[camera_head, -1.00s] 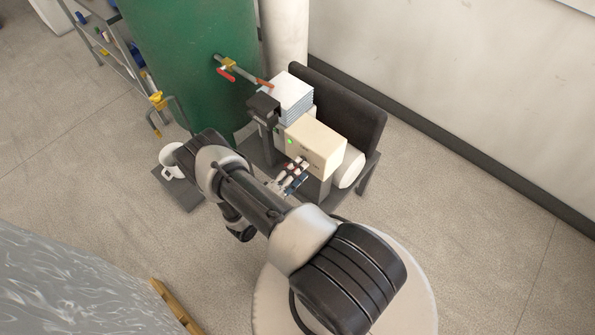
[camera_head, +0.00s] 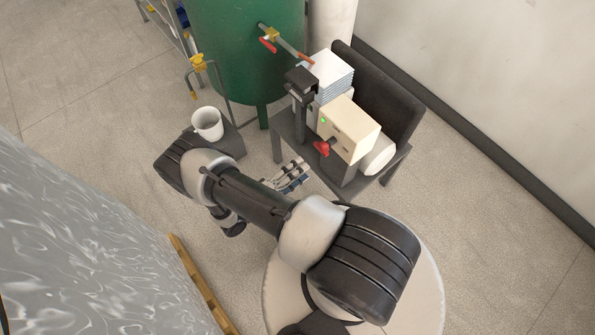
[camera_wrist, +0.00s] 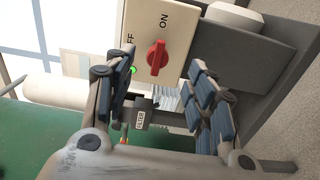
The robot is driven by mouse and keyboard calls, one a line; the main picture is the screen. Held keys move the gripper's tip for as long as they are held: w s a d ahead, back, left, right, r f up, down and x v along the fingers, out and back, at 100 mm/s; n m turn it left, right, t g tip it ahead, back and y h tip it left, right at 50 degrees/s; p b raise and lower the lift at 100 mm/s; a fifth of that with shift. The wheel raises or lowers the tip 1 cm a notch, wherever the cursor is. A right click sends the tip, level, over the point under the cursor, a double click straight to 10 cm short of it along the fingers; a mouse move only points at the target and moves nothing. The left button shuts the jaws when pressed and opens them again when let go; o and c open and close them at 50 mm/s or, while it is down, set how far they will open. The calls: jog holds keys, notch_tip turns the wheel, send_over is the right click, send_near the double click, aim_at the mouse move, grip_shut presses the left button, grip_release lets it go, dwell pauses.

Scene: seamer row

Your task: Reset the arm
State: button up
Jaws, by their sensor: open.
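My gripper (camera_head: 290,176) is below and left of a cream switch box (camera_head: 348,128) in the head view, partly behind my arm. In the wrist view my gripper (camera_wrist: 165,108) is open, with its two padded fingers apart and nothing between them. The switch box (camera_wrist: 175,22) shows beyond the fingers there, with a red knob (camera_wrist: 157,57), the marks ON and OFF and a lit green lamp (camera_wrist: 133,70). The red knob also shows in the head view (camera_head: 322,148). The fingers look apart from the knob.
The box stands on a dark grey bench (camera_head: 284,143) with a stack of white sheets (camera_head: 330,72) and a black device (camera_head: 300,82). A green tank (camera_head: 235,60) with a valve stands behind. A white cup (camera_head: 208,124) is on a low stand at left. A grey wrapped load (camera_head: 90,230) is at lower left.

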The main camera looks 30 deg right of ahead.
jog(key=shift+a, duration=0.1)
dwell(0.5)
jog(key=a+r+m+g+y, duration=0.2)
jog(key=r+g+y, duration=0.15)
jog(key=r, duration=0.95)
jog(key=a+r+m+g+y, duration=0.15)
jog(key=r+y, duration=0.35)
jog(key=r, duration=0.7)
jog(key=s+a+r+n+t+y, duration=0.1)
jog(key=s+a+r+t+y, duration=0.3)
jog(key=s+r, duration=0.2)
jog(key=s+a+r+n+t+y, duration=0.1)
jog(key=s+a+r+t+y, duration=0.3)
jog(key=r, duration=0.7)
jog(key=shift+s+a+r+n+t+y, duration=0.15)
jog(key=shift+s+r+n+t+y, duration=0.15)
jog(key=shift+s+y, duration=0.55)
